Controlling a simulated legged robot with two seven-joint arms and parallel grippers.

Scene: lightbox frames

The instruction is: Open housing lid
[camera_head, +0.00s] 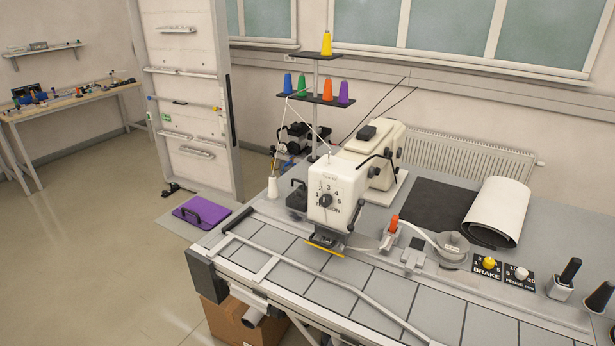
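A white sewing-machine-like housing (337,197) stands on the grey worktable, with a numbered dial marked "TENSION" on its front. A larger cream housing (374,155) with a black block on top stands just behind it. A purple panel (201,211) with a black handle lies low to the left of the table, beside the white upright frame. I cannot tell which of these parts is the housing lid, or whether a lid is open. Neither of my grippers shows in this view.
A thread stand (315,98) with coloured cones rises behind the housing. The grey worktable (290,262) has knobs marked "BRAKE" and "FENCE" and black-handled levers (569,271) at right. A white roll (497,211) lies on it. A cardboard box (232,322) sits underneath. Floor at left is clear.

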